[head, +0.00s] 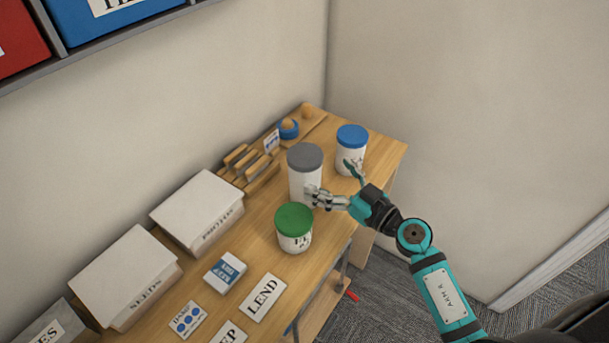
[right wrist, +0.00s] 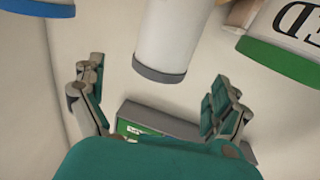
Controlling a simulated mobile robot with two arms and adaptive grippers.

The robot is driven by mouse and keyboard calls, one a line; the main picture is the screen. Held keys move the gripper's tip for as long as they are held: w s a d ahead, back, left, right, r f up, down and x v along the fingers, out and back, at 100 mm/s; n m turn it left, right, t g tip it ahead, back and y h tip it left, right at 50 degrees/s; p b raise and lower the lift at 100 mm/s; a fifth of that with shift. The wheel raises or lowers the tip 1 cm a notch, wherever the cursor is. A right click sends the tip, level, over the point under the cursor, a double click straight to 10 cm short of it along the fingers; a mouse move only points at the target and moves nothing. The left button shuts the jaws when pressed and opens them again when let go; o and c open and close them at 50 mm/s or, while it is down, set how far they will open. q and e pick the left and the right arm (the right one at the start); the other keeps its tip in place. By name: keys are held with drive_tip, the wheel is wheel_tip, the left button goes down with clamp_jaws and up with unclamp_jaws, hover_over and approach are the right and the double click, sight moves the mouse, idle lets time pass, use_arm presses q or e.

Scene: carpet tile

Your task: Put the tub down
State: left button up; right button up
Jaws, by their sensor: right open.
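Three white tubs stand upright on the wooden table (head: 262,222): one with a grey lid (head: 305,178), one with a blue lid (head: 351,150) and one with a green lid (head: 294,228). My right gripper (head: 337,184) is open beside the grey-lidded tub, one finger overlapping its lower right side in the head view. In the right wrist view my right gripper (right wrist: 158,78) has its fingers spread, with the grey-lidded tub (right wrist: 172,38) beyond and between them. I cannot tell whether they touch it. My left gripper is not in view.
White boxes (head: 198,212) and a wooden rack (head: 250,168) line the wall side. Small cards, including one marked LEND (head: 264,297), lie near the front. The green-lidded tub is close to my right gripper. The table's right edge drops to carpet (head: 400,290).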

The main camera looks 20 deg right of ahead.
sight(305, 157)
drive_tip(key=x, duration=0.8)
drive_tip(key=shift+a, duration=0.15)
drive_tip(key=shift+s, duration=0.1)
drive_tip(key=shift+c, duration=0.9)
drive_tip(key=c, duration=1.4)
drive_tip(key=shift+r, duration=0.25)
drive_tip(key=shift+c, duration=0.5)
drive_tip(key=shift+r, duration=0.1)
